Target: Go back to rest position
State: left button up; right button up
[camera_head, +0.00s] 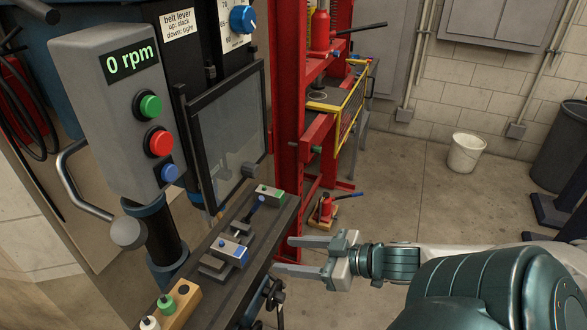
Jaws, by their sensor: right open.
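My right gripper (300,256) is in the lower middle of the head view, at the end of my teal and grey arm coming from the right. Its two grey fingers point left and stand apart, with nothing between them. The fingertips are close to the right edge of the dark machine table (256,262); I cannot tell whether they touch it. My left gripper is not in view.
A grey control box (110,90) reading "0 rpm" stands at left beside a clear guard (228,130). A vise (225,256) sits on the table. A red press (290,120) stands behind. Open floor (395,190) lies right, with a white bucket (465,154).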

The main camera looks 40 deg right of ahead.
dwell(0.3)
jog(key=d+f+m+h, duration=0.2)
jog(key=d+f+h, duration=0.1)
jog(key=d+f, duration=0.6)
jog(key=s+d+f+m+g+h, duration=0.1)
jog(key=s+d+f, duration=0.2)
jog(key=f, duration=0.6)
jog(key=s+d+f+g+h, duration=0.2)
jog(key=s+f, duration=0.1)
jog(key=f, duration=0.7)
jog(key=s+d+f+m+g+h, duration=0.1)
jog(key=s+d+f, duration=0.2)
jog(key=f, duration=0.6)
jog(key=s+a+f+g, duration=0.2)
jog(key=s+a+f, duration=0.25)
jog(key=f, duration=0.35)
jog(key=s+a+f+g, duration=0.1)
jog(key=s+a+f, duration=0.2)
jog(key=s+f, duration=0.45)
jog(key=s+a+f+n+g+y, duration=0.1)
jog(key=s+a+f+g, duration=0.1)
jog(key=s+a+f, duration=0.4)
jog(key=s+a+f+g+y+b, duration=0.1)
jog(key=s+a+f, duration=0.5)
jog(key=a, duration=0.7)
jog(key=shift+s+a+f+n+g, duration=0.25)
jog(key=shift+s+f+n+g, duration=0.2)
jog(key=shift+g, duration=0.35)
jog(key=shift+w, duration=0.1)
